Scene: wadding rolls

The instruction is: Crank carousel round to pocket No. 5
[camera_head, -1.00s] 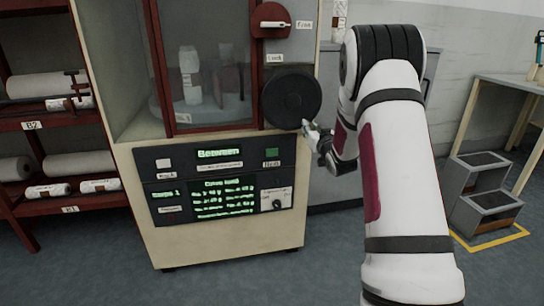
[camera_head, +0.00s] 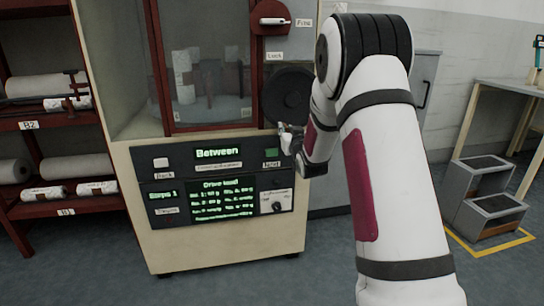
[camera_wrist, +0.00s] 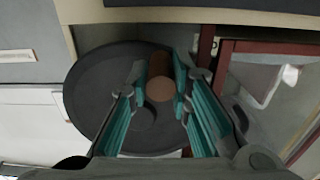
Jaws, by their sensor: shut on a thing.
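The crank is a black round disc (camera_head: 287,92) on the right of the cream machine's front. It fills the middle of the wrist view (camera_wrist: 92,100). My gripper (camera_head: 287,131) is at the disc's lower edge. In the wrist view my gripper (camera_wrist: 160,82) has its teal-padded fingers closed on the sides of the brown crank handle (camera_wrist: 160,90). The grey carousel (camera_head: 210,113) stands behind the window, with pale rolls (camera_head: 184,75) on it. Its pocket numbers cannot be read. The upper display (camera_head: 218,152) reads "Between".
A red plate with a white lever (camera_head: 273,20) sits above the crank, near small labels. A control panel (camera_head: 165,190) is below. Shelves with rolls (camera_head: 40,85) stand at left. Grey steps (camera_head: 485,205) and a bench stand at right.

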